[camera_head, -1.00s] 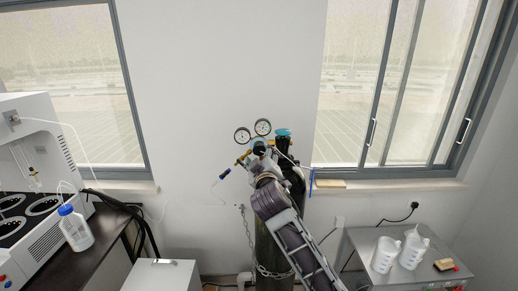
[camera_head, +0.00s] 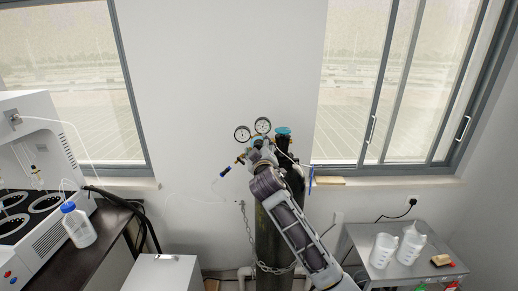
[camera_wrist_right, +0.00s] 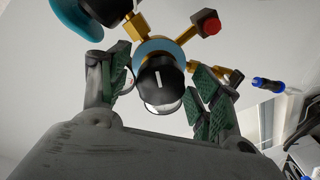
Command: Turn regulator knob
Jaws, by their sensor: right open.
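The regulator knob (camera_wrist_right: 160,80) is black with a white mark and sits in front of a blue ring in the right wrist view. The mark stands nearly upright. My right gripper (camera_wrist_right: 160,88) is open, with one green-padded finger on each side of the knob. I cannot tell whether either finger touches it. In the head view my right gripper (camera_head: 258,158) is at the regulator and hides most of it and the knob. Two round gauges (camera_head: 252,129) show above it. My left gripper is not in view.
Tall dark gas cylinders (camera_head: 268,235) stand against the wall, with a chain (camera_head: 248,228) around them. A metal table (camera_head: 355,240) with white jugs (camera_head: 383,250) is at right. A dark bench (camera_head: 95,245) with a bottle (camera_head: 78,226) and a white machine (camera_head: 30,150) is at left.

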